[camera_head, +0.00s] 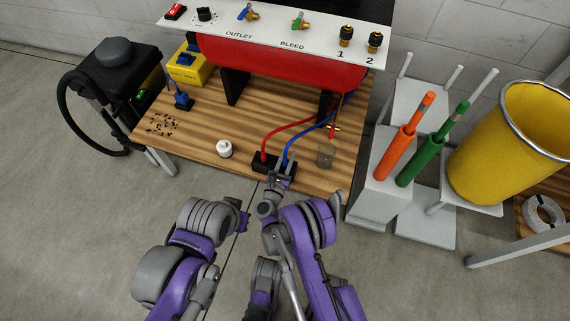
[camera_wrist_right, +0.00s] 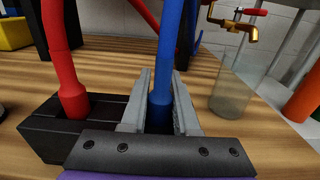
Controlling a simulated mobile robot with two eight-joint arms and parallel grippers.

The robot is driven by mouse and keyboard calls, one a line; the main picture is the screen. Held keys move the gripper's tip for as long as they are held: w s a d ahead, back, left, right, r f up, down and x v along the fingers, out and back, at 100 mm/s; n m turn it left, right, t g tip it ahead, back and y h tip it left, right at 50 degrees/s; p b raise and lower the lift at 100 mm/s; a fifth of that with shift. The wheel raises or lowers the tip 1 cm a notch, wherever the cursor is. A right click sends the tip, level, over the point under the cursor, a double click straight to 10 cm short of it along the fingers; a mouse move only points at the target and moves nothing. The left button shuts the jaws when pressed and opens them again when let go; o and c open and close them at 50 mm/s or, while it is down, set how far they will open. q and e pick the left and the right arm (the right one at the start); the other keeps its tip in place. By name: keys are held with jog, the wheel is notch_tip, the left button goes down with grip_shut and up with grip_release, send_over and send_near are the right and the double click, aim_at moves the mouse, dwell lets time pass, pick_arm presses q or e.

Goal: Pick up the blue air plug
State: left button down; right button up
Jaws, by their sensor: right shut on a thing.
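The blue air plug (camera_head: 285,161), at the end of a blue hose, stands upright at the right end of a black block on the wooden table. In the right wrist view the blue plug (camera_wrist_right: 161,112) is between the two grey fingers of my right gripper (camera_wrist_right: 160,92), which is shut on it. The fingers hide part of the plug's lower end and the block. In the head view my right gripper (camera_head: 281,175) is at the block's front right. My left gripper (camera_head: 242,215) is low, in front of the table, and its fingers are not clear.
A red plug (camera_wrist_right: 72,98) stands in the black block (camera_wrist_right: 38,133), left of the blue one. A glass jar (camera_head: 325,155) is close on the right, under a brass tap (camera_wrist_right: 236,28). A white knob-like piece (camera_head: 224,149) stands to the left.

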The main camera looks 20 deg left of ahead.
grip_shut()
